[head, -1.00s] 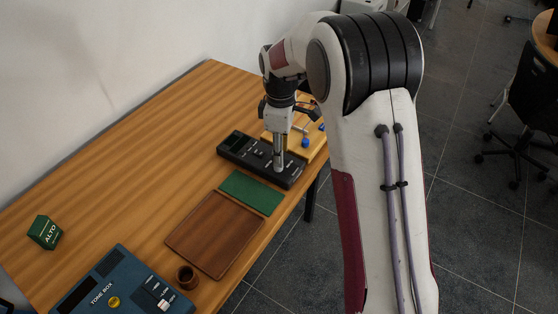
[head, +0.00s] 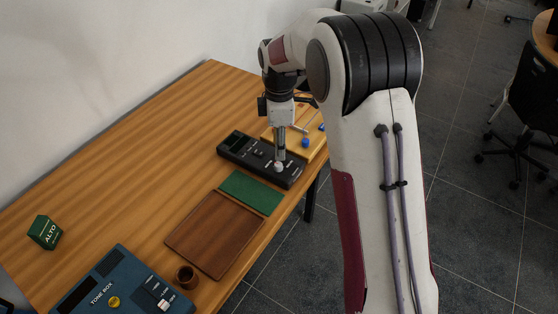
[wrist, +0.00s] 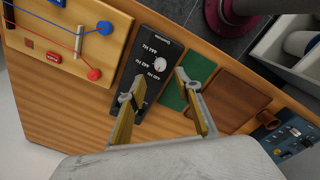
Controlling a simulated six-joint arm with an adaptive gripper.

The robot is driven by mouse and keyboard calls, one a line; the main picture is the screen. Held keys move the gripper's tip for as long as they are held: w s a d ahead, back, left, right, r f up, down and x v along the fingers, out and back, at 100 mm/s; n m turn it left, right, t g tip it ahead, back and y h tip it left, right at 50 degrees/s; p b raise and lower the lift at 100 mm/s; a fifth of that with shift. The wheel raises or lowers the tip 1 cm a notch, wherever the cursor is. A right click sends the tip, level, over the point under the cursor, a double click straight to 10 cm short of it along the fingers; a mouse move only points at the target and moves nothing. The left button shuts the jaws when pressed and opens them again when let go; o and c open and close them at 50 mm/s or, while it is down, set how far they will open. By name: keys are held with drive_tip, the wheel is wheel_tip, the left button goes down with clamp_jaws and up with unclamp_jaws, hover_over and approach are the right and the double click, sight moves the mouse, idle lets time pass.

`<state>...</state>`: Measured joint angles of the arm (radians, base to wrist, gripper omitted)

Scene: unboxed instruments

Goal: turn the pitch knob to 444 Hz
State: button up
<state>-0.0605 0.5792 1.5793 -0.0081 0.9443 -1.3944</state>
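The black device (head: 240,152) lies on the table, with a pale round knob (head: 278,167) near its right end. In the wrist view the knob (wrist: 160,64) is white with a small reddish mark, beside a column of Hz labels (wrist: 142,66). My gripper (head: 280,152) points down just above the knob. In the wrist view its two fingers (wrist: 155,86) are spread apart with nothing between them, and the knob shows beyond them.
A green mat (head: 251,192) and brown tray (head: 215,233) lie in front. A blue tone box (head: 115,285), small brown cup (head: 187,277) and green ALTO block (head: 45,232) are further left.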

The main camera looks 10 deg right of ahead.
sight(279, 164)
drive_tip(key=shift+w+f, duration=0.15)
drive_tip(key=shift+f, duration=3.5)
clamp_jaws()
